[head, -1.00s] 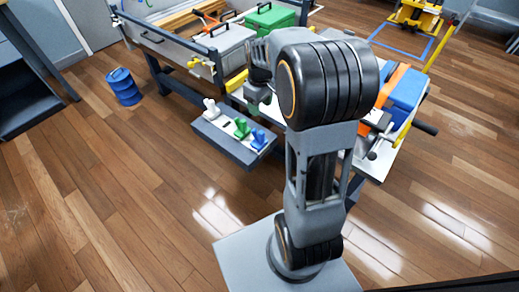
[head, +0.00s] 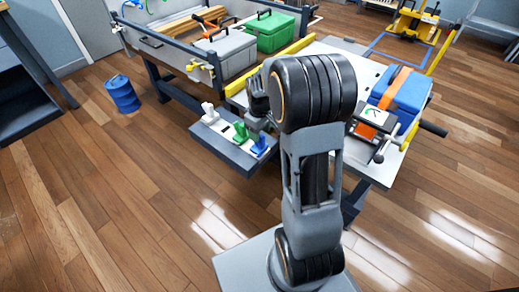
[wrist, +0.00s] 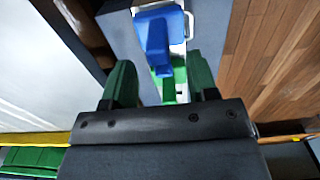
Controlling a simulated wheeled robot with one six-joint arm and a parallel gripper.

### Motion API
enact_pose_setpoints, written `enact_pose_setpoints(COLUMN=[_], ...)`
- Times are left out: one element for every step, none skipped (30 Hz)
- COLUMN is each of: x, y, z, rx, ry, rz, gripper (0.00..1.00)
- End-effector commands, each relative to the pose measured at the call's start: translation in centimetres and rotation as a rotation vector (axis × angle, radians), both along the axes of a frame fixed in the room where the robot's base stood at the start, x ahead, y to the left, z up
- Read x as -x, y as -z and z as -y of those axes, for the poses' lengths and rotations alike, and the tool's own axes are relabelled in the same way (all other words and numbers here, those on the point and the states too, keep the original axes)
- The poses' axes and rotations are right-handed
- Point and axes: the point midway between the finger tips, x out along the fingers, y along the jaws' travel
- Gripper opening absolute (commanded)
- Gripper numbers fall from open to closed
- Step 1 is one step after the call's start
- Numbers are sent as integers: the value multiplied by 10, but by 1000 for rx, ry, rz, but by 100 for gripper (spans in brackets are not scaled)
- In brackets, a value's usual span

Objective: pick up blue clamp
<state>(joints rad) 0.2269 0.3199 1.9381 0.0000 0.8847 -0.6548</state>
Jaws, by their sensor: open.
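The blue clamp (head: 259,146) stands at the right end of a row on a grey ledge (head: 233,156). A green clamp (head: 240,132) and a white clamp (head: 209,114) stand to its left. My gripper (head: 256,124) is just above the blue and green clamps in the head view; my wrist partly hides its fingers. In the wrist view, my gripper (wrist: 160,70) has its two green fingers apart with nothing held. The blue clamp (wrist: 156,38) lies ahead of the fingertips, and the green clamp (wrist: 175,80) shows between the fingers. I see no contact with the blue clamp.
A white worktop (head: 340,62) with a blue case (head: 402,92) is right of the ledge. A grey box (head: 225,53) and a green box (head: 273,30) sit behind. A blue drum (head: 122,94) stands on open floor at left.

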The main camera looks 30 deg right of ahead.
Motion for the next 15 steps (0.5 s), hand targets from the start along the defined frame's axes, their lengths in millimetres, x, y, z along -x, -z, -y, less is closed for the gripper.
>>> enact_pose_setpoints(x=[0, 0, 0, 0, 0, 0, 0, 0, 0, 0, 0, 0, 0, 0, 0], y=[12, 16, 20, 23, 25, 26, 27, 26, 26, 25, 25, 25, 25, 25, 25], z=[-1, 0, 0, 0, 0, 0, 0, 0, 0, 0, 0, 0, 0, 0, 0], rx=[0, 0, 0, 0, 0, 0, 0, 0, 0, 0, 0, 0, 0, 0, 0], ry=[0, 0, 0, 0, 0, 0, 0, 0, 0, 0, 0, 0, 0, 0, 0], rz=[-1, 0, -1, -1, 0, 0, 1, 1, 1, 1, 1, 1, 1, 1, 1], gripper=[53, 53, 53, 53, 53, 53, 53, 53, 53, 53, 53, 53, 50, 47, 44])
